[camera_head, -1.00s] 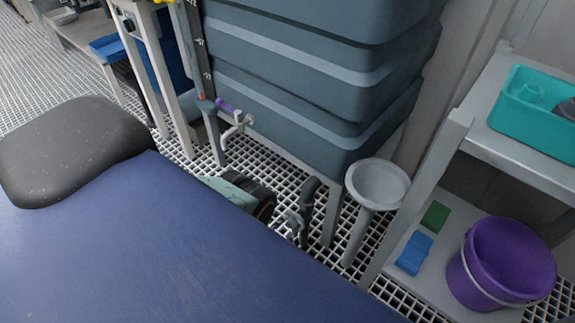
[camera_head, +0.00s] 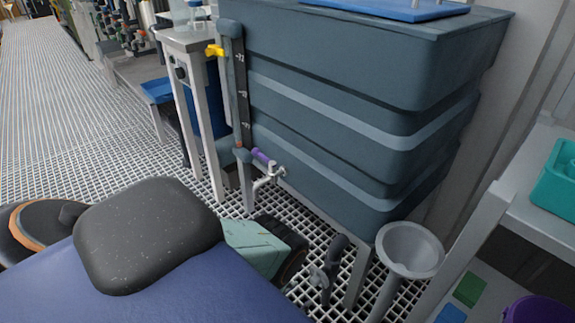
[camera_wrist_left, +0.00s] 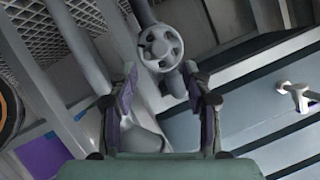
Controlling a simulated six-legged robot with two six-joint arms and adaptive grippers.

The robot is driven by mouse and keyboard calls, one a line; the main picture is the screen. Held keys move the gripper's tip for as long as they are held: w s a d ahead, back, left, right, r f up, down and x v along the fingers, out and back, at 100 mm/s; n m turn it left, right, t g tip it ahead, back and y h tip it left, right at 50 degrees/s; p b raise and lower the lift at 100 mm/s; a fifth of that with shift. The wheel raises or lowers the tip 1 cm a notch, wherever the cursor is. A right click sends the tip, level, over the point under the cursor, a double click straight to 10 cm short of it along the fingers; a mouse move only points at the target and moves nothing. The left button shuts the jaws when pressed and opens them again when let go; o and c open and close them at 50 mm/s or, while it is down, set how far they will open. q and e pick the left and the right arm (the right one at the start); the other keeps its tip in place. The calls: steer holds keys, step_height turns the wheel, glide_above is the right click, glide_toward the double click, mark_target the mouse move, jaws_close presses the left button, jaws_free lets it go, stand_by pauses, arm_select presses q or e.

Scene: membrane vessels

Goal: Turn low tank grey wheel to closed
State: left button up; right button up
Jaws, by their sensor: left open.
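The grey spoked wheel (camera_wrist_left: 160,47) shows in the left wrist view on a grey pipe, just beyond and between my fingers, apart from them. My left gripper (camera_wrist_left: 165,98) is open, with nothing held between its two dark fingers. In the head view my left gripper (camera_head: 322,262) is low, below the front of the dark blue-grey tank (camera_head: 340,115). The small grey part by its fingers there is too small and partly hidden to identify as the wheel. My right gripper is not in view.
A grey funnel (camera_head: 410,246) stands right of my left gripper by the tank's lower corner. A purple-handled tap (camera_head: 268,168) and a yellow handle (camera_head: 214,50) are at the tank's left. A shelf (camera_head: 470,232) with a purple bucket (camera_head: 535,312) is at right. Grating floor lies left.

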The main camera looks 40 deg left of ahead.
arm_select(q)
steer(key=v, duration=0.4)
steer(key=shift+s+r, duration=0.15)
steer(key=shift+s, duration=0.2)
